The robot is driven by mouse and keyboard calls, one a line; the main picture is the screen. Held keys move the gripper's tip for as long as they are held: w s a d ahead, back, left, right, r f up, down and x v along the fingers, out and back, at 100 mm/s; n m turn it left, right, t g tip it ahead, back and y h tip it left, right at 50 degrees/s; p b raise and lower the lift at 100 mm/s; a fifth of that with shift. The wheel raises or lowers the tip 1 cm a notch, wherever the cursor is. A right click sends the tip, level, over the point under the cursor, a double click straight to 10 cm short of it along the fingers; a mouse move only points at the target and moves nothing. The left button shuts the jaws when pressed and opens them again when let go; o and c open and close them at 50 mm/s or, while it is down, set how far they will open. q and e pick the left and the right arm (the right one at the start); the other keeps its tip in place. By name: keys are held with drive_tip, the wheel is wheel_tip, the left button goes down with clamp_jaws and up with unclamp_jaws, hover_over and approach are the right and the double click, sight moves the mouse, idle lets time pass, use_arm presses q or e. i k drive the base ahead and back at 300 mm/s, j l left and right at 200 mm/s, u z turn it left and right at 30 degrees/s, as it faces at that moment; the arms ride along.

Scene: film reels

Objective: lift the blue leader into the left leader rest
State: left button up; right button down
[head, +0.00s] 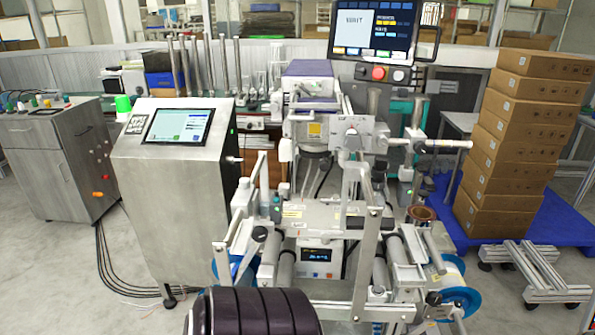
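A grey metal film machine (322,215) with rollers and upright bars fills the middle of the head view. Round blue parts show low on it, one at the right (461,298) and one partly hidden at the left (236,268). I cannot tell whether either one is the blue leader. I cannot make out the left leader rest among the bars and brackets. Neither of my grippers can be seen.
A steel cabinet with a screen (178,180) stands left of the machine. A monitor reading WAIT (372,32) hangs above. Stacked cartons (515,150) stand on a blue pallet (558,228) at right. Cables lie on the left floor.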

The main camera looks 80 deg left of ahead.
sight(234, 270)
drive_tip(key=u, duration=0.5)
drive_tip(key=j+u, duration=0.1)
drive_tip(key=u, duration=0.35)
drive_tip(key=j+u, duration=0.1)
drive_tip(key=u, duration=1.35)
drive_tip(key=i+j+u, duration=0.1)
drive_tip(key=u, duration=0.35)
drive_tip(key=i+j+u, duration=0.15)
drive_tip(key=j, duration=0.25)
drive_tip(key=i+j+u, duration=0.15)
drive_tip(key=j, duration=0.25)
drive_tip(key=i+j+u, duration=0.25)
drive_tip(key=i+j, duration=0.2)
drive_tip(key=i+j+u, duration=0.25)
drive_tip(key=i, duration=0.3)
drive_tip(key=i+j+u, duration=0.25)
drive_tip(key=i+j, duration=0.15)
drive_tip(key=i, duration=0.15)
drive_tip(key=i+z, duration=0.4)
drive_tip(key=i+j+z, duration=0.2)
drive_tip(key=i+z, duration=0.15)
drive_tip(key=i+j+z, duration=0.4)
drive_tip(key=i+l, duration=0.05)
drive_tip(key=l, duration=0.05)
